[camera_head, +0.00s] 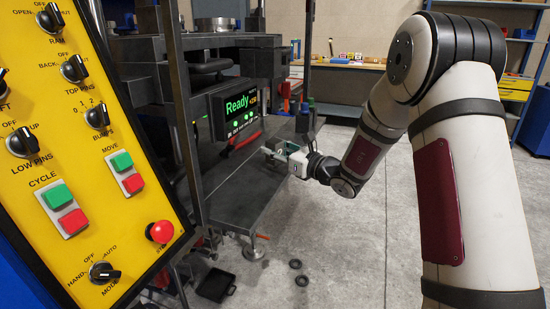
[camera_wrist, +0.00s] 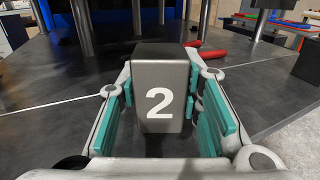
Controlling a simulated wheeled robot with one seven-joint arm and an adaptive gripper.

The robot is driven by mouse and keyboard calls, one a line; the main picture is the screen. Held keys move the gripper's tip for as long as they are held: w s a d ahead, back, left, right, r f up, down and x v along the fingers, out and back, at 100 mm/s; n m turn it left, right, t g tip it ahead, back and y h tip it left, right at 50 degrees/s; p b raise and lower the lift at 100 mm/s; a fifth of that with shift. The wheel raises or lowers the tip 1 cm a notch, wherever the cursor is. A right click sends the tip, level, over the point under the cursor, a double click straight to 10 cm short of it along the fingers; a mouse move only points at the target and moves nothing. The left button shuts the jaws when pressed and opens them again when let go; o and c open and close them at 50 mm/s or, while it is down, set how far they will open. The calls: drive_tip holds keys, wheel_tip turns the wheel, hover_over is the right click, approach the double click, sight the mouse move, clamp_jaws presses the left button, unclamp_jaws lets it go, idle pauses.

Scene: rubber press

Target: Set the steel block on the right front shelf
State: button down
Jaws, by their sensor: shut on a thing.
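The steel block (camera_wrist: 160,70) is a grey upright box with a dark top and a white number 2, in the middle of the wrist view. My gripper (camera_wrist: 160,92) is shut on it, with teal pads at its left and right sides. In the head view my gripper (camera_head: 273,152) is over the right part of the dark press shelf (camera_head: 235,195); the block is hard to make out there. I cannot tell whether its base touches the shelf.
The press screen (camera_head: 238,108) reads "Ready" behind the shelf. A red-handled tool (camera_wrist: 208,53) lies behind the block. Steel posts (camera_wrist: 82,25) rise from the surface. A yellow control panel (camera_head: 75,130) fills the left. Black rings (camera_head: 301,280) and a tray (camera_head: 215,285) lie on the floor.

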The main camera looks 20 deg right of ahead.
drive_tip(key=shift+f, duration=0.85)
drive_tip(key=shift+f, duration=0.15)
drive_tip(key=c, duration=1.1)
unclamp_jaws()
drive_tip(key=shift+f, duration=0.1)
